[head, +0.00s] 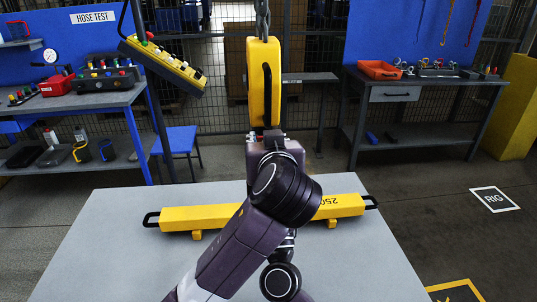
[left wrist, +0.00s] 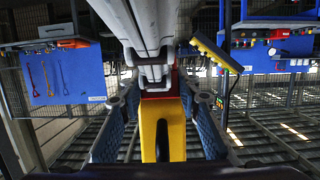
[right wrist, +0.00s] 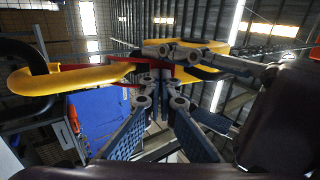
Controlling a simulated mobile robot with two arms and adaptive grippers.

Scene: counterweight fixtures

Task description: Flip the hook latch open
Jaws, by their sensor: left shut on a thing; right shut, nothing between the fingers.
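The yellow hook block (head: 259,85) hangs upright in the head view. In the left wrist view, my left gripper (left wrist: 158,98) is shut around the yellow body (left wrist: 172,125), one finger on each side. In the right wrist view, my right gripper (right wrist: 158,84) is shut and empty. Its tips are close to the red strip (right wrist: 90,67) beside the yellow hook (right wrist: 80,77); whether they touch is unclear. My arms hide much of the latch area in the head view.
A yellow beam (head: 195,217) marked 250, with black end handles, lies on the grey table (head: 100,240) behind my arms. A chain (head: 262,18) rises from the block. A yellow control box (head: 160,62) hangs to the left. Side benches stand farther back.

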